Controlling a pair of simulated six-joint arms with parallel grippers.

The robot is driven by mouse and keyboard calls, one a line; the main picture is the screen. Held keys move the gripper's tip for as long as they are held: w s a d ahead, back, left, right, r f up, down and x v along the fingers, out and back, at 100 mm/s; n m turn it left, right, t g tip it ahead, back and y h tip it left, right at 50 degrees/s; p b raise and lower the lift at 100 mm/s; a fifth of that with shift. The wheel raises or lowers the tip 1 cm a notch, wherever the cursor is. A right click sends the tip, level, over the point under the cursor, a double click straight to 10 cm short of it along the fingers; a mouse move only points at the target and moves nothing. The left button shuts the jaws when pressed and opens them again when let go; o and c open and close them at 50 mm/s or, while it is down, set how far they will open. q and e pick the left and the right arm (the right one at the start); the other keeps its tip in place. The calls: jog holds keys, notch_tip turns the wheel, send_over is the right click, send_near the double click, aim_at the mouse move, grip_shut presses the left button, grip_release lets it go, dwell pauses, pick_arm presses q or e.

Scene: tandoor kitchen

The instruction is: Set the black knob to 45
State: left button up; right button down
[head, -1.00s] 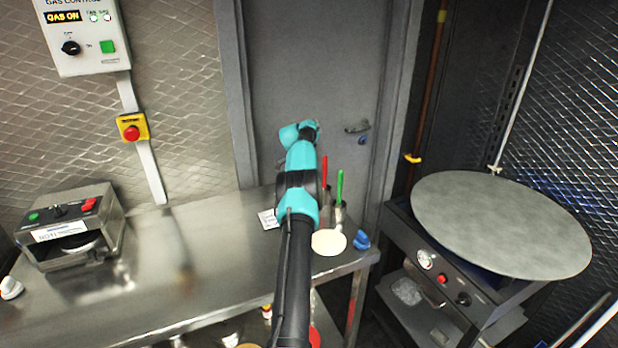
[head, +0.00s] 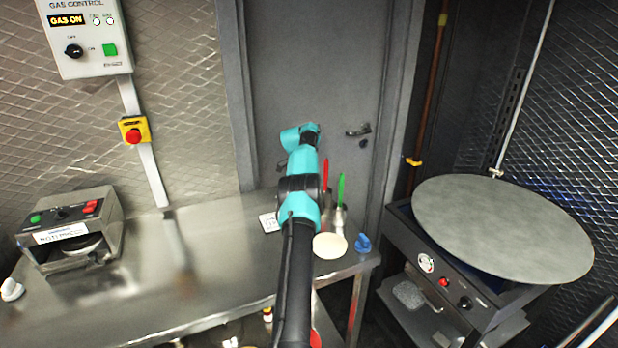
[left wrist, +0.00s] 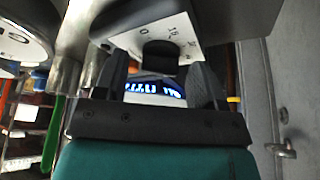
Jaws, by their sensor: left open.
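In the left wrist view, a black knob (left wrist: 160,57) stands on a white dial face (left wrist: 180,30) with printed numbers, only partly legible. My left gripper (left wrist: 159,72) is open, with one finger on each side of the knob. I cannot tell whether either finger touches it. The knob's pointer and exact setting are not readable. In the head view my left arm reaches over the steel table, and its fingers are hidden. A small white printed object (head: 268,222) shows just left of the arm, partly covered; I cannot tell whether it is the dial's housing.
Red (head: 325,174) and green (head: 341,187) handles stand in metal holders close right of my arm. A pale round disc (head: 329,246) and a blue item (head: 363,243) lie nearby. The middle-left table top (head: 190,275) is clear.

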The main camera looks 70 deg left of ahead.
pick_arm(q)
jog(key=shift+n, duration=0.4)
jog(key=shift+d+n+t+y, duration=0.1)
jog(key=shift+n+t+y, duration=0.3)
jog(key=shift+n, duration=0.7)
jog(key=n+y, duration=0.1)
jog(key=n, duration=0.3)
jog(key=shift+d+y, duration=0.1)
jog(key=shift+y, duration=0.3)
jog(key=shift+s+r+n, duration=0.1)
jog(key=shift+r+n, duration=0.05)
jog(key=shift+n, duration=0.25)
jog(key=v, duration=1.7)
jog(key=shift+d, duration=0.1)
